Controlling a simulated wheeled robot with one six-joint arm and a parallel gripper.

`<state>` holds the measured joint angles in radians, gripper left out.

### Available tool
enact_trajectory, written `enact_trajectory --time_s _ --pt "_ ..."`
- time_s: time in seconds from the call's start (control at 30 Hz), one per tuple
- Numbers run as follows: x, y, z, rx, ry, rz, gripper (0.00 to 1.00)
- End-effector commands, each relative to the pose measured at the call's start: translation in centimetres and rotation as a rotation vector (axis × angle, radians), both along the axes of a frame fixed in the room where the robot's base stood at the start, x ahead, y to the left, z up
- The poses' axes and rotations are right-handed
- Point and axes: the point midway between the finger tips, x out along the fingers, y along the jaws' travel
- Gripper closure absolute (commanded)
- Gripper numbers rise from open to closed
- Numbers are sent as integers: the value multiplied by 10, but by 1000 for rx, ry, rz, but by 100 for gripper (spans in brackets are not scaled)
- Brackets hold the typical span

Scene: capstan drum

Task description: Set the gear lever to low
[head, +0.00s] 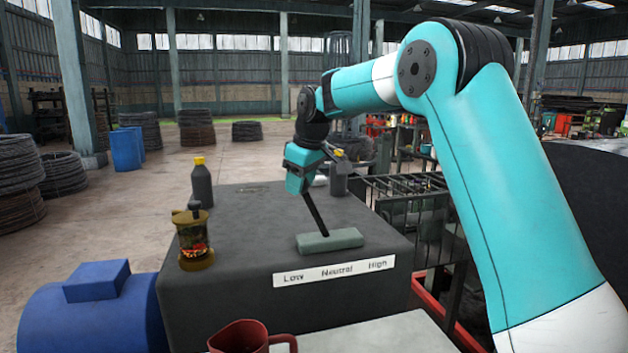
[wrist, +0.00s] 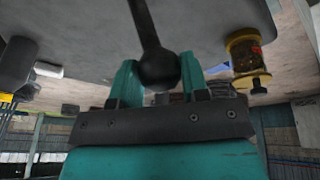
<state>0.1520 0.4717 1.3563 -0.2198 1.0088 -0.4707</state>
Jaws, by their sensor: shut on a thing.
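The gear lever (head: 315,214) is a dark rod rising from a grey-green block (head: 345,238) on top of the dark gearbox housing. It leans up and to the left, toward the Low side. A white label (head: 334,270) on the housing reads Low, Neutral, High from left to right. My gripper (head: 301,186) is at the lever's top end and hides the knob in the head view. In the wrist view the round black knob (wrist: 158,70) sits between the two teal fingers of my gripper (wrist: 158,84), which is shut on it.
An amber sight-glass fitting (head: 194,240) stands on the housing's left part. A dark bottle with a yellow cap (head: 201,185) and another bottle (head: 339,176) stand toward the back. A red mug (head: 245,338) is at the front. A blue motor (head: 90,310) is at lower left.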

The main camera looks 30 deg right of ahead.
Motion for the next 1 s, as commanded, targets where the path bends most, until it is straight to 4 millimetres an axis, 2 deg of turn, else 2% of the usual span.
enact_trajectory --time_s 0.2,0.67,0.7,0.8,1.0 --pt "3 12 -6 1 -1 5 100" --pt "4 19 -9 2 3 13 100" --pt "4 19 -10 3 3 13 55" --pt "4 18 -9 3 3 12 35" --pt "3 13 -8 1 1 2 35"
